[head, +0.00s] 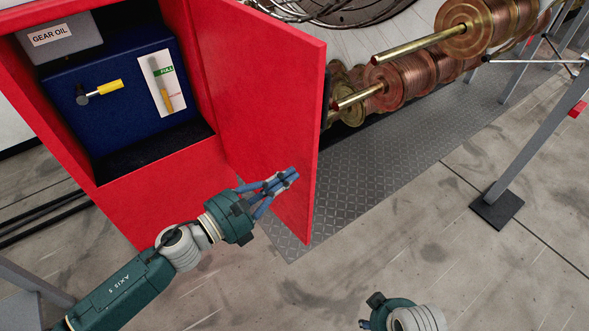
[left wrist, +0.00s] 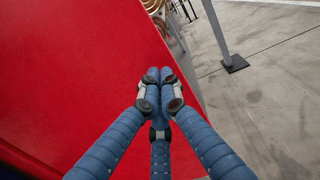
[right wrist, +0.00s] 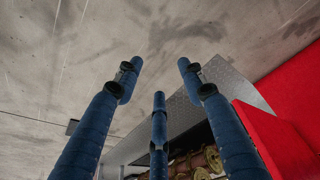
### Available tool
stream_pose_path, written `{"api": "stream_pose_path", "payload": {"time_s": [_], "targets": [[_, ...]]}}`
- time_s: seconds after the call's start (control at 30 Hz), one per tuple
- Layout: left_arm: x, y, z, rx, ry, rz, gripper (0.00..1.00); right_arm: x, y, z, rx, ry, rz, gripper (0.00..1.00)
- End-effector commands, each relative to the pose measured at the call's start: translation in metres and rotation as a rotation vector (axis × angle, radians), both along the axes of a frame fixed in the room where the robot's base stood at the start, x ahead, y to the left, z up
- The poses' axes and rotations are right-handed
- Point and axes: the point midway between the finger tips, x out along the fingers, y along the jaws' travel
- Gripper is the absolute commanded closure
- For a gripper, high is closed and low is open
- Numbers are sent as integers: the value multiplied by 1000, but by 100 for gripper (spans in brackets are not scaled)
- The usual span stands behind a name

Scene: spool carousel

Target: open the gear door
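The red gear door (head: 262,110) stands swung open on the right side of the red cabinet (head: 150,195), and the inside of the cabinet shows. My left gripper (head: 288,178) is in front of the door's face, near its lower free edge. In the left wrist view the door (left wrist: 70,70) fills the left side, and my left fingertips (left wrist: 160,76) are closed together with nothing seen between them. Whether they touch the door I cannot tell. My right gripper (right wrist: 158,75) has its fingers spread and empty; the head view shows only its wrist at the bottom.
Inside the cabinet are a grey gear oil box (head: 60,36) and a blue housing (head: 130,105) with a yellow-handled valve (head: 104,88). Copper spools on brass rods (head: 415,45) are behind the door. A grey post (head: 535,140) stands at right. The floor in front is clear.

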Motion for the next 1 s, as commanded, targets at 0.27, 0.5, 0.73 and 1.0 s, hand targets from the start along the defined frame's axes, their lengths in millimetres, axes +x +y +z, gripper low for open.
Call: {"api": "stream_pose_path", "payload": {"time_s": [0.27, 0.5, 0.73, 1.0], "targets": [[16, -18, 0, 1, -1, 1, 100, -1, 0, -8, 0, 5, 1, 60], [17, -19, -1, 0, 1, 0, 100, 0, 0, -9, 0, 5, 0, 60], [24, -27, 0, -4, 2, 23, 100, 1, 1, -7, 1, 0, 0, 60], [73, -80, 0, -8, 1, 176, 100, -3, 1, -39, -1, 19, 4, 60]]}}
